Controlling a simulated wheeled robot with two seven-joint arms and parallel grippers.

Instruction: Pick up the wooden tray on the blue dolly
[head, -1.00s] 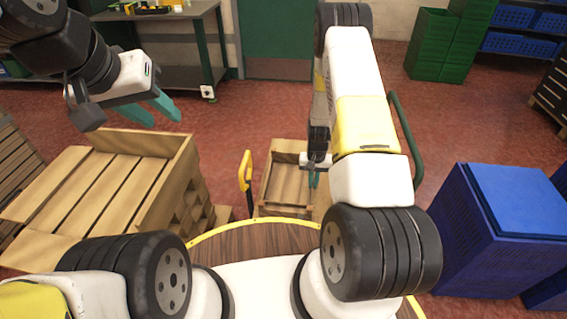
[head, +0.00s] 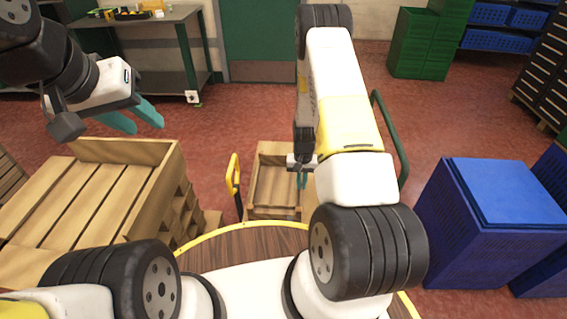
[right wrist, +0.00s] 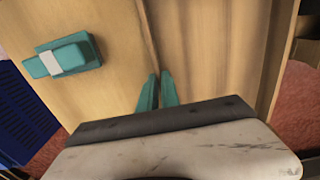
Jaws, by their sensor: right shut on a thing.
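The wooden tray (head: 258,185) is a shallow open box low in front of me, partly hidden by my right arm. My right gripper (head: 300,184) is at the tray's right side. In the right wrist view its teal fingers (right wrist: 156,90) are shut on the thin wooden wall of the tray (right wrist: 205,45). My left gripper (head: 138,120) is raised above the wooden crates, with its fingers apart and empty. No blue dolly can be made out under the tray in the head view.
Slatted wooden crates (head: 150,152) stand at the left. A yellow handle (head: 234,178) rises just left of the tray. Blue crates (head: 458,235) stand at the right. A teal piece with a white band (right wrist: 65,55) shows in the right wrist view. Red floor beyond the tray is clear.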

